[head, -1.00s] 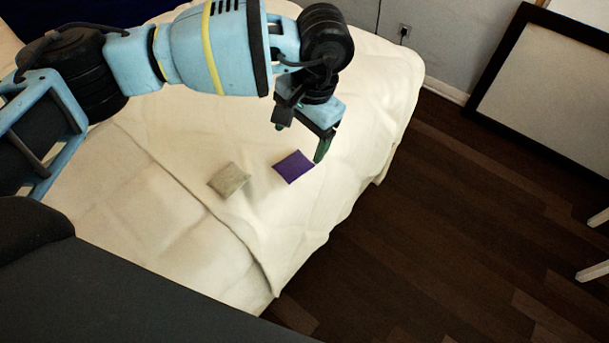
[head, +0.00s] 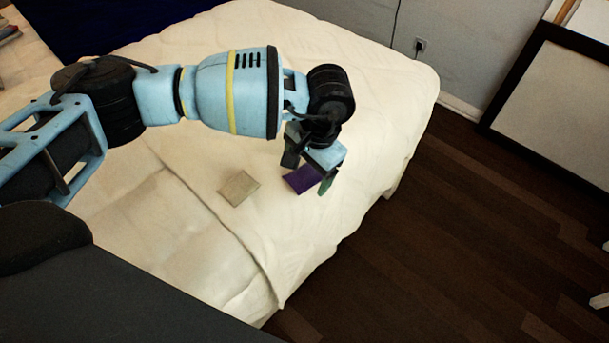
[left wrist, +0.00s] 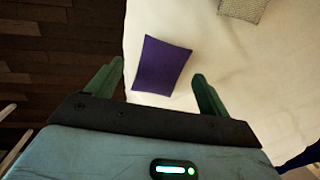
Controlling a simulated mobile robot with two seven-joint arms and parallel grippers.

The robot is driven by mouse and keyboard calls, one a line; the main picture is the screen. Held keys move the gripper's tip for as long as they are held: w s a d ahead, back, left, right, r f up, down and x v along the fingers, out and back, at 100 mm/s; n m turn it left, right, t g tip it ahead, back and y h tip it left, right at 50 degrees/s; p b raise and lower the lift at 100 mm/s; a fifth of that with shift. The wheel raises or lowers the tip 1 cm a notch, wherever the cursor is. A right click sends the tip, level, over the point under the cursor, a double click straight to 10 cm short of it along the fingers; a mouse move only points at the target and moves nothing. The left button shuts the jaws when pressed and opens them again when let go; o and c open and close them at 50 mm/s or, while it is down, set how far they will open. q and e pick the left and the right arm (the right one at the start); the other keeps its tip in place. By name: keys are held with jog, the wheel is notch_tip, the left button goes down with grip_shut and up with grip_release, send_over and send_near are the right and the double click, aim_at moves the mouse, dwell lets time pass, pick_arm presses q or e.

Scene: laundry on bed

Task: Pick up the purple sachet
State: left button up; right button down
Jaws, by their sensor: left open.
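The purple sachet (head: 302,180) lies flat on the white bed near its right edge, partly hidden by my left gripper in the head view. My left gripper (head: 308,178) is open and empty, pointing down over the sachet. In the left wrist view the whole purple sachet (left wrist: 162,66) shows just ahead of and between the two green fingertips (left wrist: 157,72), and neither finger appears to touch it. My right gripper is in neither view.
A beige sachet (head: 239,188) lies on the bed (head: 190,230) to the left of the purple one; it also shows at the top of the wrist view (left wrist: 243,8). The bed's edge drops to a dark wood floor (head: 450,230). A framed board (head: 560,100) leans at the right.

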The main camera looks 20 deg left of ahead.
pick_arm(q)
jog(key=shift+a+f, duration=0.1)
jog(key=shift+f, duration=0.25)
jog(key=c, duration=1)
jog(key=shift+c, duration=0.2)
jog(key=shift+r, duration=0.1)
jog(key=shift+r, duration=0.5)
notch_tip(320, 180, up, 2)
jog(key=shift+r, duration=0.15)
jog(key=s+d, duration=0.2)
jog(key=s, duration=0.2)
jog(key=s+d+r, duration=0.1)
jog(key=s+d, duration=0.2)
jog(key=s, duration=0.2)
jog(key=s+d, duration=0.2)
jog(key=s, duration=0.3)
jog(key=shift+s+d+r+p, duration=0.1)
jog(key=shift+d+r+p, duration=0.15)
jog(key=shift+p, duration=0.1)
jog(key=shift+a, duration=0.15)
